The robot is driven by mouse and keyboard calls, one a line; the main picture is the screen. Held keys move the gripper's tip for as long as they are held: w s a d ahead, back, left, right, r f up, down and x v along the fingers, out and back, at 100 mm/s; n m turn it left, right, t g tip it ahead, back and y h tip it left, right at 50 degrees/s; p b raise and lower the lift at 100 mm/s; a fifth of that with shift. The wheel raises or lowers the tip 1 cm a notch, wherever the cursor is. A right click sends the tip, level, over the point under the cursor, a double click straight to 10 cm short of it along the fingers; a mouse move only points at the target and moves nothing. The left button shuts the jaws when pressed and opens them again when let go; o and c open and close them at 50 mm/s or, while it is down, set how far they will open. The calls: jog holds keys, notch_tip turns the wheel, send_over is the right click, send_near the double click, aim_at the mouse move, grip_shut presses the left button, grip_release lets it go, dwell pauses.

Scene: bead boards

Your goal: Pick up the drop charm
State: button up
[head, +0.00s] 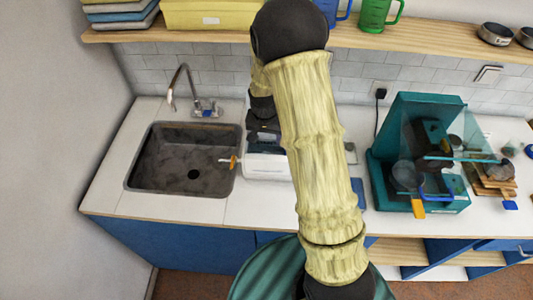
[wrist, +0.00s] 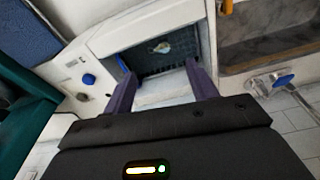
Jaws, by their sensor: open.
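A small pale, shiny piece (wrist: 162,47), which looks like the drop charm, lies on the dark gridded floor inside a white box-like appliance (wrist: 112,42) in the wrist view. It is too small to make out its exact shape. My gripper (wrist: 160,70) is open and empty, with its two purple fingers at either side of the box's opening and the piece beyond and between their tips. I cannot tell whether the fingers touch the box. In the head view the white appliance (head: 266,167) stands right of the sink, partly hidden by my arm, and the charm does not show.
A dark sink (head: 185,158) with a tap (head: 184,90) lies left of the appliance. A teal machine (head: 392,180) with a clear panel stands to the right. A wooden shelf (head: 430,45) with jugs and boxes runs above the counter.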

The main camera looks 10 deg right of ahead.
jog(key=p, duration=0.1)
send_over(267, 152)
jog(key=s, duration=0.2)
jog(key=shift+s+a+f, duration=0.1)
jog(key=shift+a+f, duration=0.05)
jog(key=shift+f, duration=1.15)
jog(key=shift+a+f, duration=0.15)
jog(key=shift+f, duration=1.15)
jog(key=shift+f, duration=0.1)
jog(key=shift+w+f+p, duration=0.2)
jog(key=shift+f+p, duration=0.7)
jog(key=shift+p, duration=0.2)
jog(key=shift+w+d+f+p, duration=0.15)
jog(key=shift+f+p, duration=0.15)
jog(key=shift+f, duration=0.5)
jog(key=shift+w+a+f+p, duration=0.15)
jog(key=shift+f+p, duration=0.1)
jog(key=shift+f, duration=0.55)
jog(key=shift+d, duration=0.1)
jog(key=c, duration=1.1)
jog(key=shift+o, duration=0.2)
jog(key=shift+r, duration=0.1)
notch_tip(267, 152, up, 10)
jog(key=b, duration=0.3)
